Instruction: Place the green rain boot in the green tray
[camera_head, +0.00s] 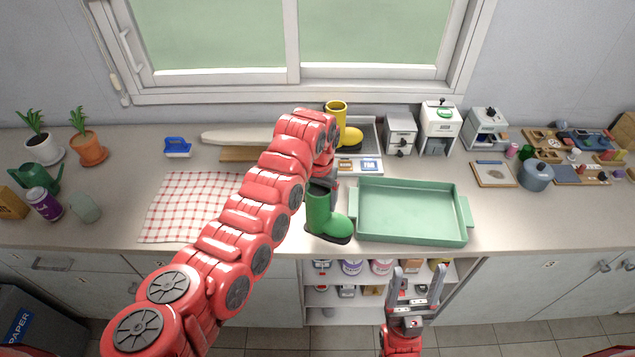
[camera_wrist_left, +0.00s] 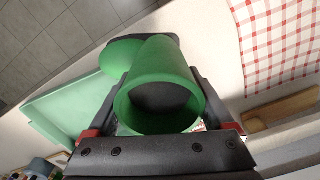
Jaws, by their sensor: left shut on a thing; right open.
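The green rain boot (camera_head: 321,213) is upright at the left side of the green tray, its toe pointing right toward the tray wall. I cannot tell whether its sole touches the counter. My left gripper (camera_head: 322,186) is shut on the boot's shaft, largely hidden by my arm in the head view. In the left wrist view the boot (camera_wrist_left: 160,75) sits between the two fingers, its round opening facing the camera. The green tray (camera_head: 410,240) is empty and also shows in the left wrist view (camera_wrist_left: 62,112). My right gripper (camera_head: 415,287) is open and empty in front of the counter.
A yellow boot (camera_head: 350,136) stands on a grey tray (camera_head: 370,165) behind. A red checked cloth (camera_head: 180,205) lies left. A blue-grey pot (camera_head: 535,175) and small boards are to the right. Open shelves with cans (camera_head: 380,268) are below the counter edge.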

